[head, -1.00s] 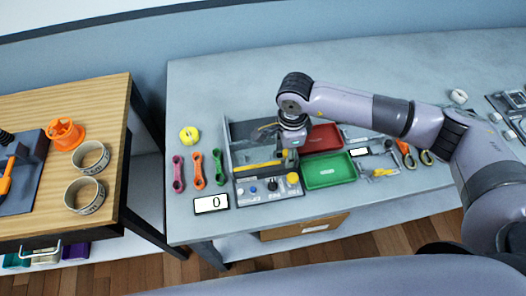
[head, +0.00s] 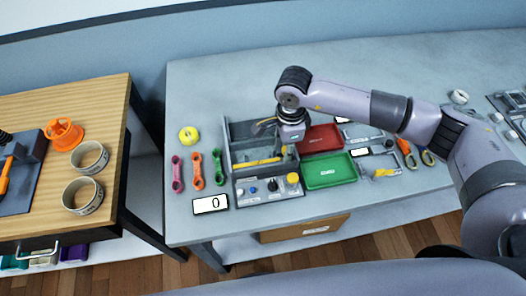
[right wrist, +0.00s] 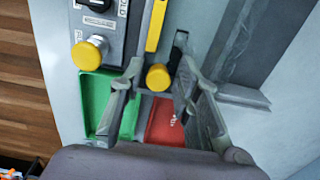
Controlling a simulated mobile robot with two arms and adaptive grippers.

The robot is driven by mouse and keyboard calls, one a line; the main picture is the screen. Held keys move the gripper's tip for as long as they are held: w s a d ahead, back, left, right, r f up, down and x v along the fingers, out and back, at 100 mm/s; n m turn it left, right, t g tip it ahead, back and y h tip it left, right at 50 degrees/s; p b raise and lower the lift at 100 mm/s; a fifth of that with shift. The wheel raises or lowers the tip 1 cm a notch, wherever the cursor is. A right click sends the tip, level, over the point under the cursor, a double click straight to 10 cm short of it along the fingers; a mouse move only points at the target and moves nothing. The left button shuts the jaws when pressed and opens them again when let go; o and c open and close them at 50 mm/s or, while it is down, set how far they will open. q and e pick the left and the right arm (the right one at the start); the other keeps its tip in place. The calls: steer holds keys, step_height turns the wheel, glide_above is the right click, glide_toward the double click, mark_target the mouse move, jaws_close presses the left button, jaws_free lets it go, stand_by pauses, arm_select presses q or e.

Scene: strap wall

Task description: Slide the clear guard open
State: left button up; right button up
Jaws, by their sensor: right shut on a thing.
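The fixture (head: 228,150) is a grey open frame with a yellow bar (head: 257,163) along its front. Its clear guard cannot be made out from its surroundings. My right gripper (head: 288,150) points down at the right end of the frame, and its own wrist hides part of that spot. In the right wrist view, its two fingers (right wrist: 157,72) stand either side of a round yellow knob (right wrist: 158,78), close to the end of the yellow bar (right wrist: 155,24). The gripper is shut on this knob. My left gripper is not in view.
A control panel (head: 268,189) with a yellow button (head: 293,178) is in front of the frame. Green (head: 330,171) and red (head: 320,138) trays lie close on the right.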

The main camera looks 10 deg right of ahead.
steer(key=shift+w+a+f+b, duration=0.1)
steer(key=shift+w+f+b, duration=0.05)
steer(key=shift+w+b, duration=1.05)
steer(key=shift+w+f+b, duration=0.2)
steer(key=shift+w+b, duration=0.65)
steer(key=shift+w, duration=0.5)
steer(key=shift+w+a+f+b, duration=0.1)
steer(key=shift+w+f+b, duration=0.05)
steer(key=shift+w+b, duration=1.05)
steer(key=shift+w+r, duration=0.1)
steer(key=shift+w, duration=0.05)
steer(key=o, duration=0.6)
steer(key=shift+w, duration=0.1)
steer(key=shift+w+d+r+p, duration=0.1)
steer(key=shift+w+r+p, duration=0.1)
steer(key=shift+r+p, duration=0.85)
step_height(320, 180, up, 4)
steer(key=shift+r+p, duration=0.15)
steer(key=shift+p, duration=0.55)
